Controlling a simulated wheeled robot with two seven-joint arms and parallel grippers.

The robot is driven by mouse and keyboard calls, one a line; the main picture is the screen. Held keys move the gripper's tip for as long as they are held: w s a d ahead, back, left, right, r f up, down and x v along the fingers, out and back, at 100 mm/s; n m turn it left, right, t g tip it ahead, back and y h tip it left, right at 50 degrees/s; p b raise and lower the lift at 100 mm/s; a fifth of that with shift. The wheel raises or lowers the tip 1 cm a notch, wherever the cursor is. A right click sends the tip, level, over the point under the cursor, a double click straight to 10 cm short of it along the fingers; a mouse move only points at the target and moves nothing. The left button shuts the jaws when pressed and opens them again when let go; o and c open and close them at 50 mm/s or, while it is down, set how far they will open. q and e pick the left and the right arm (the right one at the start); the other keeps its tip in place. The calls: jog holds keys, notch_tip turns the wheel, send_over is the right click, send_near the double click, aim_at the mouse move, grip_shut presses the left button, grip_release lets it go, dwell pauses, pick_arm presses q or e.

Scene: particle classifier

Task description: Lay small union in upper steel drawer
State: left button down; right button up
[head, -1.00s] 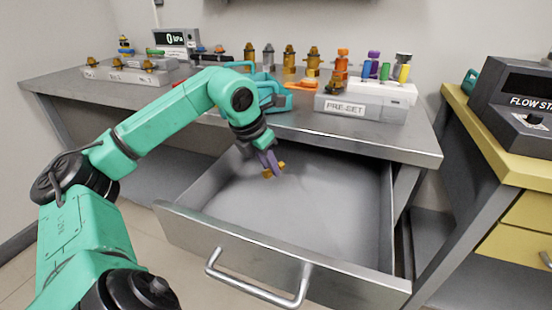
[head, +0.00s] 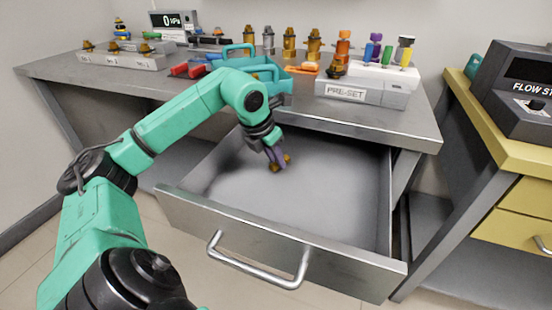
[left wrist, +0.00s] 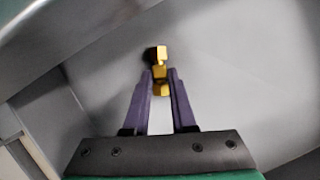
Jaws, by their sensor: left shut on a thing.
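The upper steel drawer (head: 330,228) is pulled open under the steel bench and looks otherwise empty. My left gripper (head: 281,164) reaches into it from the back left. Its purple fingers are shut on the small union (head: 288,158), a small brass-coloured fitting. In the left wrist view the small union (left wrist: 160,72) sits between and beyond the fingertips (left wrist: 160,80), over the grey drawer floor. The union is low in the drawer; I cannot tell whether it touches the floor. My right gripper is not in view.
The bench (head: 390,123) overhangs the drawer's back. On it stand several brass fittings, a teal-handled toolbox (head: 265,78) and a PRE-SET block (head: 360,92). A yellow bench (head: 500,150) stands at the right. The drawer's handle (head: 255,268) sticks out in front.

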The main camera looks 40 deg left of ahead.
pick_arm(q)
jog(key=c, duration=0.7)
grip_release()
jog(key=shift+c, duration=0.2)
jog(key=shift+r, duration=0.2)
jog(key=p+v, duration=0.1)
jog(key=v, duration=1.1)
jog(key=shift+p, duration=0.4)
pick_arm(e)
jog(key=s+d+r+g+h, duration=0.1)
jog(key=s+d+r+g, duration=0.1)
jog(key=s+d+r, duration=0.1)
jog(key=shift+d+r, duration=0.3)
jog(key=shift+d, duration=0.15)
